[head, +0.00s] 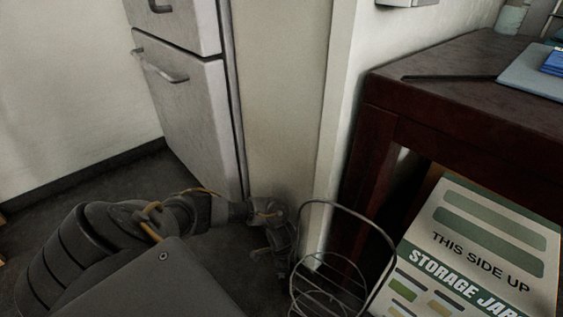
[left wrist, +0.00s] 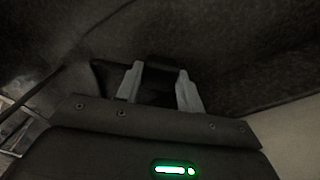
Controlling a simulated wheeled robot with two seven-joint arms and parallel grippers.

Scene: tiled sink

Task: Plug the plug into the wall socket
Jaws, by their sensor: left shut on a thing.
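My left gripper (left wrist: 158,82) shows in the left wrist view, with its two pale grey fingers either side of a dark object (left wrist: 158,64). It is shut on this object, which looks like the plug, but its shape is hard to make out against the dark background. In the head view my left arm comes in from the left, and its wrist hangs low near the foot of the pale wall edge. The fingertips cannot be made out there. I cannot pick out a wall socket in either view. My right gripper is in neither view.
A wire rack (head: 341,262) stands right of my left wrist. A storage box (head: 480,250) sits under the dark wooden table (head: 465,90). A grey drawer cabinet (head: 185,105) stands behind the arm. Dark floor (head: 95,185) lies open at left.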

